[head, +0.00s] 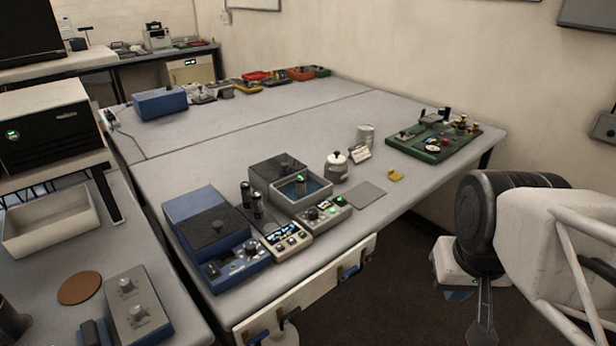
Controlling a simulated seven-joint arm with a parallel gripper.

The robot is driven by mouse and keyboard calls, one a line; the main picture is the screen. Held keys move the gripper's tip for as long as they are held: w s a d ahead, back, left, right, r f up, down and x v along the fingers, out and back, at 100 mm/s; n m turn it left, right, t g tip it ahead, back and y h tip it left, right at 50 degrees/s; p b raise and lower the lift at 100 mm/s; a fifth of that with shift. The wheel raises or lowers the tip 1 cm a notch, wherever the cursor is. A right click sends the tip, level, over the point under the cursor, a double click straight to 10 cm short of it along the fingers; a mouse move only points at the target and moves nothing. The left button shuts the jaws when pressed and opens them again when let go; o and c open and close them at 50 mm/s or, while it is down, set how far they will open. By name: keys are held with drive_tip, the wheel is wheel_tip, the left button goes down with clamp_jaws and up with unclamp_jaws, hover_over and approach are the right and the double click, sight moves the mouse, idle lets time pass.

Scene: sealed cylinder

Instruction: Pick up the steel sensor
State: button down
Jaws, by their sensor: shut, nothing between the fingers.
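I cannot tell for certain which item is the steel sensor. A pale metallic cylinder (365,136) stands upright at the right of the large table. A squat silvery pot with a black knob (337,168) stands just left of and in front of it. A small white label card (360,153) is beside them. My gripper (482,322) hangs at the lower right, off the table's front edge and well apart from both. Its dark narrow fingers appear shut and empty, partly cut off by the frame.
A flat grey plate (366,194) and a small yellow piece (396,175) lie near the front edge. A green circuit board (432,143) is at the right.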

drive_tip(key=c, duration=1.8)
unclamp_jaws()
drive_tip(key=o, duration=1.1)
drive_tip(key=shift+w+r, duration=0.1)
drive_tip(key=w+a+r+n, duration=0.2)
drive_tip(key=w, duration=0.5)
drive_tip(key=w+a+r+n, duration=0.1)
drive_tip(key=w+a+n, duration=0.1)
drive_tip(key=w, duration=0.5)
drive_tip(key=n+g, duration=0.3)
drive_tip(key=n, duration=0.9)
hover_over(301, 178)
drive_tip(key=f, duration=1.1)
drive_tip(key=shift+s+d+f, duration=0.25)
drive_tip(key=shift+s+d, duration=0.1)
drive_tip(key=shift+w+a+f, duration=0.25)
drive_tip(key=shift+w+a, duration=0.05)
drive_tip(key=shift+a, duration=0.1)
